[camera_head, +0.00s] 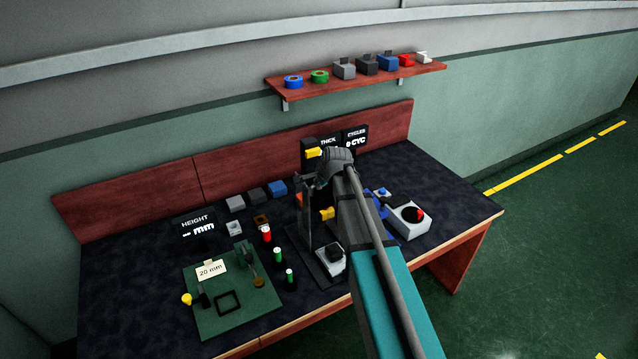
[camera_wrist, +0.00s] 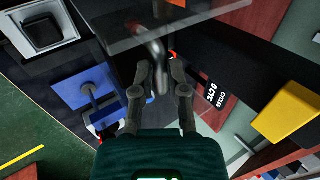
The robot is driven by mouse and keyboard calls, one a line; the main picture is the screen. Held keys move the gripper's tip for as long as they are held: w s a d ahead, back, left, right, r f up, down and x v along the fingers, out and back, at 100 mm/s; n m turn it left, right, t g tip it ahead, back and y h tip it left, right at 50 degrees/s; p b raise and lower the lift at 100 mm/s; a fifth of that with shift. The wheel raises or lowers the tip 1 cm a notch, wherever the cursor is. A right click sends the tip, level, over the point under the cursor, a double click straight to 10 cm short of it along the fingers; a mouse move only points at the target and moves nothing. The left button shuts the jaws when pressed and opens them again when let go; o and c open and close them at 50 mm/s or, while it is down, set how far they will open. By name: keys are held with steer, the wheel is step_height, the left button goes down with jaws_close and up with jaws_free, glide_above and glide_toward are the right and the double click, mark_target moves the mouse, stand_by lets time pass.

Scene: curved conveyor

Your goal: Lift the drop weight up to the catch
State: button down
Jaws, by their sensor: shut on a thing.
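My gripper (camera_head: 332,168) is at the dark upright stand (camera_head: 308,220) near the middle of the bench. In the wrist view my gripper (camera_wrist: 160,72) has its fingertips closed around a grey curved metal handle (camera_wrist: 151,48). The handle meets a grey translucent plate (camera_wrist: 170,22). The drop weight itself is mostly hidden by my arm; I cannot tell its height. A yellow part (camera_head: 314,152) shows beside my gripper high on the stand, and another yellow part (camera_head: 327,213) lower down. A large yellow block (camera_wrist: 286,110) is at the right of the wrist view. I cannot tell which is the catch.
A green board (camera_head: 232,315) with small fixtures lies front left. A white unit with a red button (camera_head: 409,222) stands right of the stand. Several small blocks line the back of the bench, and a wall shelf (camera_head: 350,83) holds more. Displays (camera_head: 329,143) stand behind my gripper.

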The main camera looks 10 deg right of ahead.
mark_target(319, 195)
steer(key=shift+w+r+p, duration=0.1)
steer(key=shift+r+p, duration=1.9)
steer(key=shift+r, duration=0.6)
steer(key=c, duration=0.9)
jaws_free()
steer(key=shift+f, duration=0.15)
steer(key=shift+o, duration=1.3)
